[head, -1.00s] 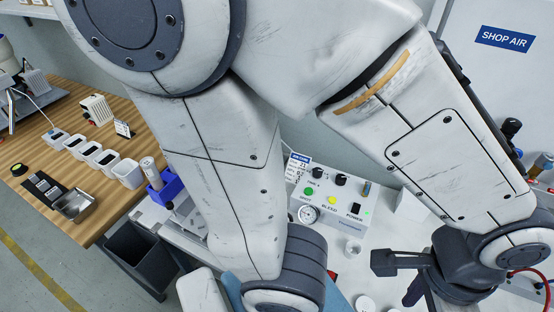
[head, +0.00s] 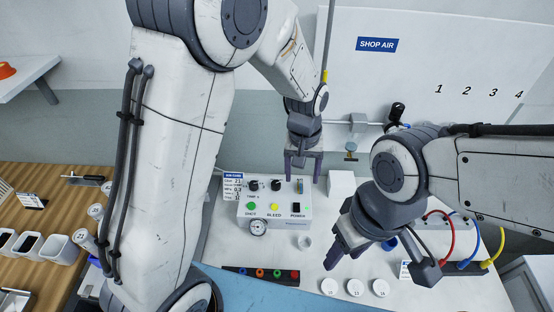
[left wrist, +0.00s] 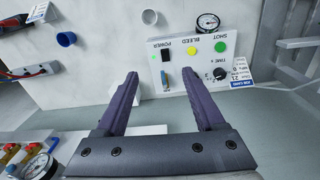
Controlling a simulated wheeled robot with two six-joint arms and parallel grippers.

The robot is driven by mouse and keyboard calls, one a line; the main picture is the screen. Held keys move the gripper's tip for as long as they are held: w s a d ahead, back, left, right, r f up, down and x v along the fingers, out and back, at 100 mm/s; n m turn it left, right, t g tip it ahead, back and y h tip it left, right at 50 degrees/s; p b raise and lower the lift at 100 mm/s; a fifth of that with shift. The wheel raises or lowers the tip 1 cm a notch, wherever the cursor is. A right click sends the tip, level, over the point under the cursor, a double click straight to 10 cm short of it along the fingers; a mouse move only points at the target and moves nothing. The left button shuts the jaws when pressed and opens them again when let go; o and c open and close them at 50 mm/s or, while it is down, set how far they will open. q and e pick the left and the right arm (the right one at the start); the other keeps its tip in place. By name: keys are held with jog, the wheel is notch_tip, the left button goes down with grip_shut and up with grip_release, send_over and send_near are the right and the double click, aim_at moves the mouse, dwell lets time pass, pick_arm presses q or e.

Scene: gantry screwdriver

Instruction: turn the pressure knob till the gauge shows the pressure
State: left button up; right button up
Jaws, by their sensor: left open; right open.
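The white control box (head: 275,212) stands on the white table. I cannot tell which knob sets pressure. My left gripper (head: 303,172) is open and empty, above the box's rear right corner; in the left wrist view its fingers (left wrist: 160,75) point toward the box. My right gripper (head: 345,252) is open and empty, right of the box.
A card with numbers (head: 233,186) stands at the box's left. Red, blue and yellow hoses (head: 450,238) are at the right. A SHOP AIR panel (head: 377,44) stands behind.

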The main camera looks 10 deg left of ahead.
pick_arm(q)
jog(key=w+a+f+n+p, duration=0.3)
jog(key=w+a, duration=0.2)
jog(key=w, duration=0.2)
jog(key=n+p, duration=0.2)
jog(key=n, duration=0.1)
send_over(276, 183)
notch_tip(276, 183, down, 4)
notch_tip(276, 183, down, 10)
jog(key=p, duration=0.3)
jog(key=shift+r, duration=0.1)
jog(key=shift+f, duration=0.7)
pick_arm(e)
notch_tip(276, 183, up, 10)
pick_arm(q)
grip_shut()
